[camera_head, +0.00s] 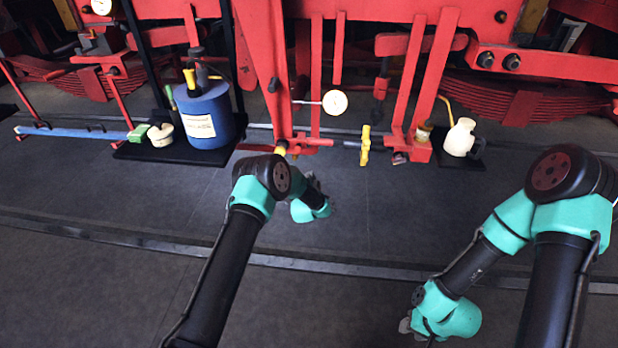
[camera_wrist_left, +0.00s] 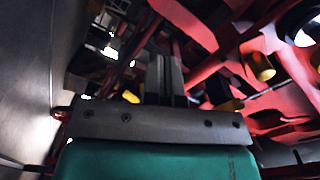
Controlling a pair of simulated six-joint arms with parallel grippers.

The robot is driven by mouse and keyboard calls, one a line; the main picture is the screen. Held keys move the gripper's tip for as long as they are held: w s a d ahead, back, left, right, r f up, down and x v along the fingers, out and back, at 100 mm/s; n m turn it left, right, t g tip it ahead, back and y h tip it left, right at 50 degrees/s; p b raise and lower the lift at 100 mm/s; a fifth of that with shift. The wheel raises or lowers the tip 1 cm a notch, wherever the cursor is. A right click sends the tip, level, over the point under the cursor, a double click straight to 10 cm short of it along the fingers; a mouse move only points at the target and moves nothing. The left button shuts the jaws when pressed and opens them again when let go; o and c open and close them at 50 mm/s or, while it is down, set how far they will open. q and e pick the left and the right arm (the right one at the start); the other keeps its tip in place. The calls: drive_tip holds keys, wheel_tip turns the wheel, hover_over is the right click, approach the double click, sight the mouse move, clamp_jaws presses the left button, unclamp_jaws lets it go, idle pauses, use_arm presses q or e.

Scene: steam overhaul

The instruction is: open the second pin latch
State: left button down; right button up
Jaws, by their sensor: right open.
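A yellow upright fitting (camera_head: 364,146) hangs low on the red undercarriage, right of the dial gauge. A smaller yellow tip (camera_head: 281,148) shows at the foot of the red post, just behind my left arm. I cannot tell which part is the second pin latch. My left gripper (camera_head: 314,180) is low in front of the red post, mostly hidden by its wrist. In the left wrist view its fingers (camera_wrist_left: 165,78) are together, with nothing clear between them, and yellow parts (camera_wrist_left: 230,105) show beyond. My right gripper (camera_head: 405,324) is open over the floor at lower right, partly hidden.
A blue drum (camera_head: 208,118) stands on a black mat at left, with a small pale pot (camera_head: 160,135) beside it. A cream jug (camera_head: 460,138) stands on a mat at right. A white dial gauge (camera_head: 335,103) sticks out centrally. The dark floor in front is clear.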

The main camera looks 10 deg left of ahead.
use_arm(q)
drive_tip(key=shift+d, duration=0.45)
drive_tip(key=shift+w+d, duration=0.1)
drive_tip(key=shift+d, duration=0.7)
drive_tip(key=shift+f, duration=0.1)
drive_tip(key=c, duration=1.2)
unclamp_jaws()
drive_tip(key=s, duration=0.7)
drive_tip(key=shift+d, duration=0.2)
